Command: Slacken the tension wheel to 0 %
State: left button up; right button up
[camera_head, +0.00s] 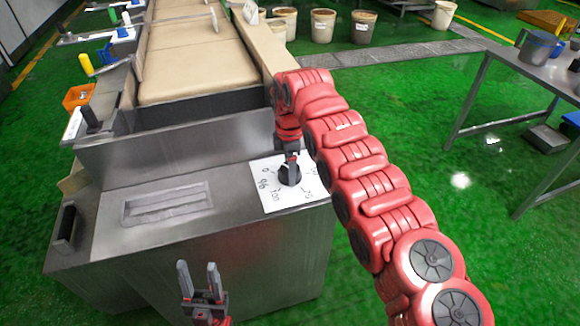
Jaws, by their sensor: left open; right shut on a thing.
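The tension wheel is a small black knob (290,176) on a white dial card (280,202) with handwritten marks, on the right part of the steel machine top. My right gripper (291,165) comes down from above and is shut on the knob. The knob's exact pointer direction is too small to tell. My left gripper (199,280) is open and empty, fingers pointing up, in front of the machine's front face and apart from it.
A recessed steel handle plate (168,203) lies left of the dial. A tan conveyor belt (190,62) runs away behind it. An orange bin (78,97) hangs at the left side. Several buckets (322,25) stand at the back. A steel table (545,68) stands at right, with open green floor before it.

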jog(key=shift+r+n, duration=0.1)
jog(key=shift+n, duration=1.2)
jog(key=o, duration=1.3)
jog(key=r+p, duration=0.1)
jog(key=r, duration=0.3)
jog(key=r+p, duration=0.1)
jog(key=r, duration=0.2)
jog(key=shift+a+r, duration=0.2)
jog(key=shift+r, duration=0.2)
notch_tip(320, 180, up, 10)
jog(key=p, duration=0.9)
jog(key=shift+d+f, duration=0.15)
jog(key=shift+f, duration=0.05)
jog(key=shift+f, duration=0.1)
